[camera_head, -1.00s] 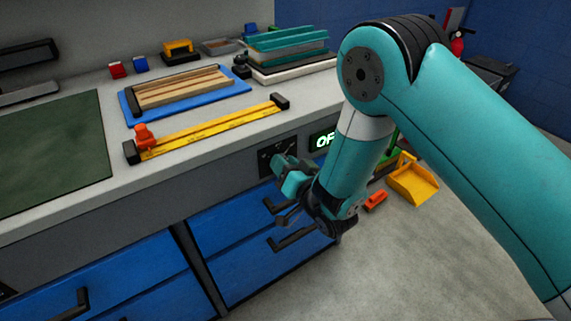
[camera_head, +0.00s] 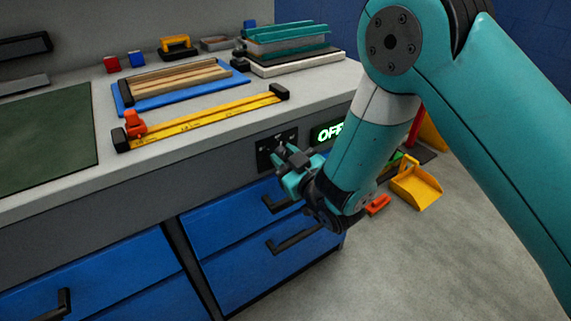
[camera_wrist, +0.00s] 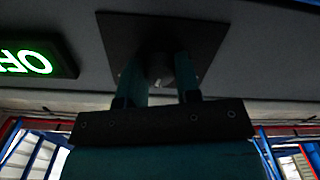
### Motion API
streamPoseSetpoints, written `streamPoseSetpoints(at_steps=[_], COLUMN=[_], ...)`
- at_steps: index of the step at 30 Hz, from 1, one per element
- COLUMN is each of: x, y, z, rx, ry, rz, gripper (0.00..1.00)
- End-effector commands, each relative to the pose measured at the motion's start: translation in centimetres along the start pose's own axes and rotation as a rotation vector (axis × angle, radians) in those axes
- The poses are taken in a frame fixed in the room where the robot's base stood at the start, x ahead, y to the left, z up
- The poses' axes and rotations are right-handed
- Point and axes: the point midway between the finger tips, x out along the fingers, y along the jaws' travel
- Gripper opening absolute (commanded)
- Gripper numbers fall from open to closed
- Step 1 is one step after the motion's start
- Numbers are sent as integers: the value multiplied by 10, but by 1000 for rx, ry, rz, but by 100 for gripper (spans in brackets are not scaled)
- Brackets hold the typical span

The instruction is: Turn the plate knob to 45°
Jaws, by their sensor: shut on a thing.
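The dark square plate (camera_head: 265,150) is on the bench's front face, left of a lit green sign. In the wrist view the plate (camera_wrist: 122,30) fills the top middle. The plate knob (camera_wrist: 185,72) stands out from it, grey with a small pale mark. My gripper (camera_head: 287,154) is at the plate and hides the knob in the head view. In the wrist view my gripper (camera_wrist: 161,72) has one finger on each side of the knob and is shut on it. The knob's exact angle cannot be read.
The green sign (camera_head: 328,133) reads "OFF", partly behind my arm. Blue drawers with black handles (camera_head: 298,238) lie below my gripper. A yellow dustpan (camera_head: 416,187) is on the floor at right.

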Motion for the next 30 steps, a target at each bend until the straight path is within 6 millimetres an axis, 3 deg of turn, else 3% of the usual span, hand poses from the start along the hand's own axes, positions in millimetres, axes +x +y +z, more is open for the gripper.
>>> streamPoseSetpoints(at_steps=[13, 30], x=[0, 0], y=[0, 0], z=[1, 0], rx=[-224, -254], ry=[0, -1], rz=[0, 0], gripper=[7, 7])
